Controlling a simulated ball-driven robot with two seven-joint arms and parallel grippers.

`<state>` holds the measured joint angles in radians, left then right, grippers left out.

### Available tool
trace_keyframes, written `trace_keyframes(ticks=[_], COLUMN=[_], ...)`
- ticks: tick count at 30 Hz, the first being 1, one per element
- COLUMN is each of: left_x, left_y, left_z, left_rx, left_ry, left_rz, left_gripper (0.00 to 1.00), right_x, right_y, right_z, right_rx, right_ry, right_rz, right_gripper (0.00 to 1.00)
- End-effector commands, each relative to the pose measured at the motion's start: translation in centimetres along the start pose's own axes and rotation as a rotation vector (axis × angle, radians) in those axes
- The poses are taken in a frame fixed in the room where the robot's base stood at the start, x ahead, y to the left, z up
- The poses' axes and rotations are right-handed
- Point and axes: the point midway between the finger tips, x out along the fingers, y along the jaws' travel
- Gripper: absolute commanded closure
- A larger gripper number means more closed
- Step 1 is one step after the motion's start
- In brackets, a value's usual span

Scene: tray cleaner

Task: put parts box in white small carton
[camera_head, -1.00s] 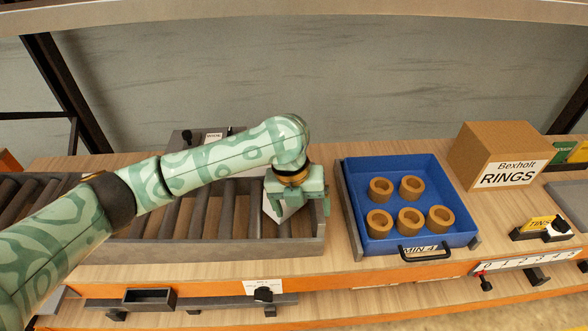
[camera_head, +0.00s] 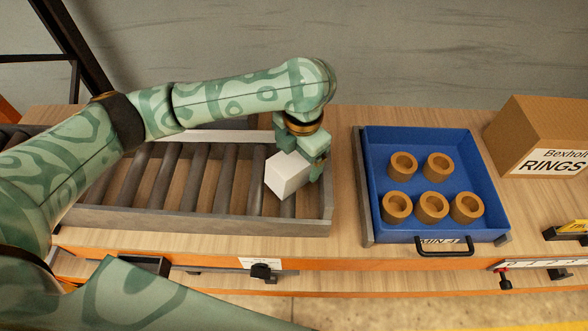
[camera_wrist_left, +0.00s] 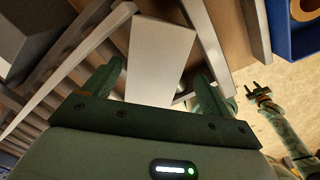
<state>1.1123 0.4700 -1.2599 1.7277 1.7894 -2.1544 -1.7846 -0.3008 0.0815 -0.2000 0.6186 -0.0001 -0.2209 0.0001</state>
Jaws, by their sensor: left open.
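A small plain white box (camera_head: 288,174) sits tilted in the picture at the right end of the roller conveyor, just below my left gripper (camera_head: 315,165). In the left wrist view the white box (camera_wrist_left: 160,62) lies between the two spread fingers of my left gripper (camera_wrist_left: 158,85). The gripper is open; I cannot tell whether a finger touches the box. No label shows on it, and I see no separate second carton. My right gripper (camera_wrist_left: 258,94) shows small at the right of the left wrist view, its jaws too small to judge.
The roller conveyor (camera_head: 185,220) has raised grey rails. To its right is a blue tray (camera_head: 435,145) with several brown rings. A brown RINGS carton (camera_head: 520,130) stands farther right. Bare wood (camera_head: 343,190) separates conveyor and tray. A label holder hangs on the front edge.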

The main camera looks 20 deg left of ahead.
Motion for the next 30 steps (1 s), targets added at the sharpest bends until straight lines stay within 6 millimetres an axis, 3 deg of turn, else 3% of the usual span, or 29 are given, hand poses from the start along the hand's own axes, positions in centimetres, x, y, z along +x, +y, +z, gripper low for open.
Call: trace_keyframes(ticks=[5, 12, 19, 20, 26, 27, 30], left_x=[1.4, 5.3, 5.3, 5.3, 5.3, 5.3, 5.3], left_y=[0.2, 0.7, 0.8, 0.8, 0.8, 0.8, 0.8], left_z=[-0.1, -0.2, -0.1, -0.1, -0.1, -0.1, -0.1], left_rx=[0.000, 0.000, 0.000, 0.000, -0.001, -0.001, -0.001], left_ry=[0.002, 0.003, -0.002, -0.002, -0.002, -0.003, -0.003], left_rz=[-0.002, -0.002, 0.001, 0.001, 0.001, 0.001, 0.001], left_gripper=[0.15, 0.15, 0.15, 0.18, 0.73, 0.78, 0.78], right_x=[0.8, 3.1, 3.0, 3.0, 3.0, 3.0, 3.0], right_y=[0.0, -0.3, -0.5, -0.5, -0.5, -0.5, -0.5], right_z=[-0.1, 0.6, 0.6, 0.6, 0.7, 0.7, 0.7], right_rx=[0.000, 0.000, 0.001, 0.001, 0.001, 0.001, 0.002], right_ry=[0.001, -0.014, -0.013, -0.013, -0.015, -0.015, -0.015], right_rz=[-0.001, -0.007, -0.009, -0.009, -0.009, -0.009, -0.009], right_gripper=[0.64, 0.64, 0.64, 0.64, 0.64, 0.64, 0.64])
